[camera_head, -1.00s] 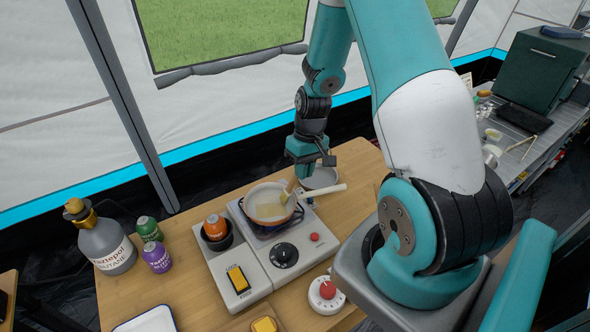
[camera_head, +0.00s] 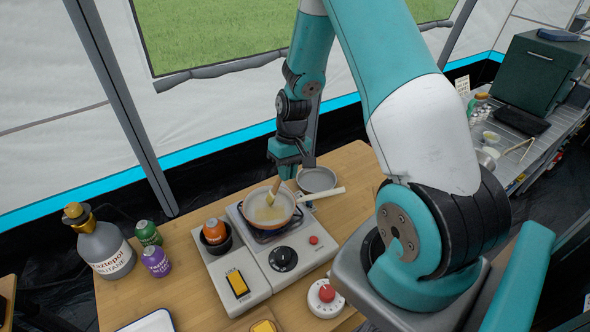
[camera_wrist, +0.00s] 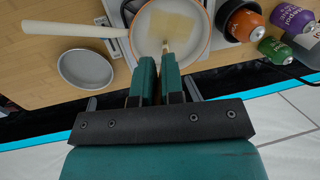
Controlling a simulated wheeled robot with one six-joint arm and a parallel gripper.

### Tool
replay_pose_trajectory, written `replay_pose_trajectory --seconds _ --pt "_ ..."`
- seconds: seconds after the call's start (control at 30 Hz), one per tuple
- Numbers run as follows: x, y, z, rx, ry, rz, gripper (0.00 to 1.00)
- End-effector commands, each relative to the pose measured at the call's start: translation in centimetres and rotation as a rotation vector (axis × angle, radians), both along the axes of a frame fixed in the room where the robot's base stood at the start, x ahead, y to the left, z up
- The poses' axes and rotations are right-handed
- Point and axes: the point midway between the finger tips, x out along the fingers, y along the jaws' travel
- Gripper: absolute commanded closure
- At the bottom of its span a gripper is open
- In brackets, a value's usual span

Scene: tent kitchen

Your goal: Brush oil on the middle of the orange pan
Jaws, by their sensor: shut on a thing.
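The pan (camera_head: 285,219) has a white inside, an orange rim and a cream handle, and it sits on the burner of the stove. A pale yellowish oil patch (camera_wrist: 172,26) shows on its inner floor in the wrist view. My gripper (camera_wrist: 164,86) is shut on the brush (camera_head: 272,191), which has a wooden handle and a pale yellow head. The brush slants down into the pan, and its tip (camera_wrist: 165,45) is over the pan floor near the edge of the oil patch. I cannot tell whether the tip touches the pan.
A grey bowl (camera_head: 317,180) stands behind the pan. An orange canister (camera_head: 214,231) sits in a dark holder left of the burner, with green (camera_head: 148,233) and purple (camera_head: 156,261) cans and a butane bottle (camera_head: 105,248) further left. A red-button timer (camera_head: 326,294) stands in front.

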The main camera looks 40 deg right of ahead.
Motion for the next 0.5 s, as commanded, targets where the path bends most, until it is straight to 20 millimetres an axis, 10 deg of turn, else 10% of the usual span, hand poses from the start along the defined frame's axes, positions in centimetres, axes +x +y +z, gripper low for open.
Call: replay_pose_trajectory --seconds 0.5 --pt "2.2 3.2 -0.1 0.0 0.0 0.002 1.0"
